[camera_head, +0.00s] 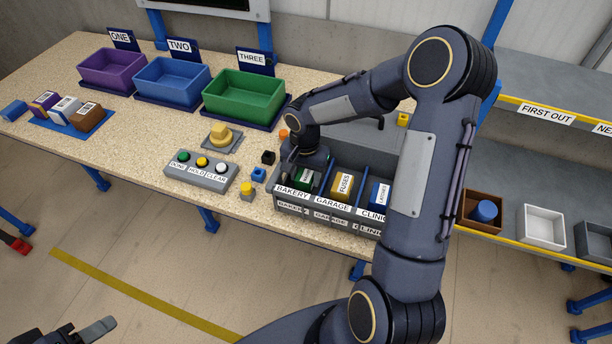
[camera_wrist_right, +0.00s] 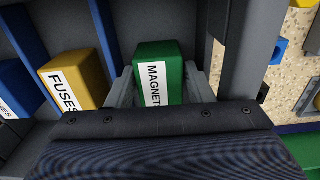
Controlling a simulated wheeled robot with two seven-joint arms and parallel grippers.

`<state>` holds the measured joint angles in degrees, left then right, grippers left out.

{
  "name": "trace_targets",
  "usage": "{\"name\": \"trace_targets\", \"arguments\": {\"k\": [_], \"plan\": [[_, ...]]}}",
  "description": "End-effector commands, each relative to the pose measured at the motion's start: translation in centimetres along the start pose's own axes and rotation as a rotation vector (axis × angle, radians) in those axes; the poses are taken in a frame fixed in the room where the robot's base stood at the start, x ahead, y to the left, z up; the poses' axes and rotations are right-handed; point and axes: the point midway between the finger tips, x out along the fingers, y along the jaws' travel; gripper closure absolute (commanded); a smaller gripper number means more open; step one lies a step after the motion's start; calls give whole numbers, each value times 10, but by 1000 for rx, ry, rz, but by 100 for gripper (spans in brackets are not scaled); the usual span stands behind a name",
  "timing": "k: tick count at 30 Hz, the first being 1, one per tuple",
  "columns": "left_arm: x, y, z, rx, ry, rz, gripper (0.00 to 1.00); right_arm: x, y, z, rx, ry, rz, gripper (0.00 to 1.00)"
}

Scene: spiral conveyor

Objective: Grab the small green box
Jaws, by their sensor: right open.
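The small green box (camera_head: 305,183) carries a white label and sits in the BAKERY compartment of the grey divided bin (camera_head: 283,202). In the right wrist view the green box (camera_wrist_right: 174,72) reads MAGNETS. My right gripper (camera_head: 304,172) is over that compartment, pointing down. Its open fingers (camera_wrist_right: 160,86) stand on either side of the green box, with a small gap showing. The gripper body hides the box's near end in the wrist view. My left gripper (camera_head: 88,332) shows only partly at the lower left, away from the table.
A yellow FUSES box (camera_head: 342,186) stands in the GARAGE compartment and a blue box (camera_head: 379,195) in CLINIC. Thin dividers separate them. A button panel (camera_head: 201,171) and small blocks lie left of the bin. Purple, blue and green (camera_head: 243,97) trays stand behind.

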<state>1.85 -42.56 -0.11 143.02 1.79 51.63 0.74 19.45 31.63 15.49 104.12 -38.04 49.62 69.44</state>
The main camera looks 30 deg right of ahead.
Motion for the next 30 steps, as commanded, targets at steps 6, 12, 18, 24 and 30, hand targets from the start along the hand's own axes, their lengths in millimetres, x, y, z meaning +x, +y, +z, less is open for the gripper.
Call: {"name": "trace_targets", "arguments": {"k": [6, 12, 18, 24, 30], "plan": [[0, 0, 0, 0, 0, 0, 52, 4, 0, 0, 1, 0, -1, 53], [0, 0, 0, 0, 0, 0, 52, 4, 0, 0, 0, 0, 0, 71], [0, 0, 0, 0, 0, 0, 52, 3, 0, 0, 0, 0, -1, 82], [0, 0, 0, 0, 0, 0, 52, 0, 0, 0, 0, 2, -1, 82], [2, -1, 1, 0, 0, 0, 52, -20, -1, -1, 1, 6, -4, 82]]}}
